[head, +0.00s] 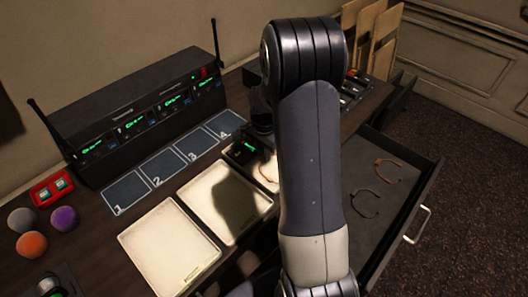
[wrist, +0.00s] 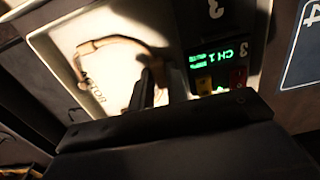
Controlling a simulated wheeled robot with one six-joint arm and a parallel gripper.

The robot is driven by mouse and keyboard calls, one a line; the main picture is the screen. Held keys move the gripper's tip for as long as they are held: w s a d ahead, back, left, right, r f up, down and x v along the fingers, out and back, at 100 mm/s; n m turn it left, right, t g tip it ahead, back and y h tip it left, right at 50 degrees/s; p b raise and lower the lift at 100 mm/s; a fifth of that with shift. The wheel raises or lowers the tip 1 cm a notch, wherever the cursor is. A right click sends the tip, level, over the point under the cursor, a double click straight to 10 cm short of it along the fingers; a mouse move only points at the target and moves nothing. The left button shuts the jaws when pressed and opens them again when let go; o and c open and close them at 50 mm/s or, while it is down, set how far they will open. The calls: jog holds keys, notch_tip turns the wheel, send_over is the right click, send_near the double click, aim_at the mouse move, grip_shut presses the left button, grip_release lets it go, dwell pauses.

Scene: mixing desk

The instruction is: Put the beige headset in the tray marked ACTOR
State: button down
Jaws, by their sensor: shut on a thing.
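The beige headset (wrist: 112,42) is a thin curved band at the upper left of the wrist view. In the head view the tray (head: 256,172) and headset are mostly hidden behind my arm.
A bodypack with a green CH 1 display (wrist: 222,55) stands right beside the tray. Two more pale trays (head: 165,240) (head: 222,197) lie to the left. An open drawer (head: 400,205) at right holds a reddish headset (head: 386,163) and a dark one (head: 363,208). A rack receiver (head: 130,115) stands behind.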

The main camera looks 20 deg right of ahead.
jog(key=c, duration=0.9)
grip_release()
jog(key=shift+r, duration=0.1)
jog(key=shift+r+p, duration=2.5)
jog(key=shift+r, duration=0.95)
jog(key=shift+f+b, duration=2.45)
jog(key=shift+f, duration=1)
jog(key=shift+r, duration=0.2)
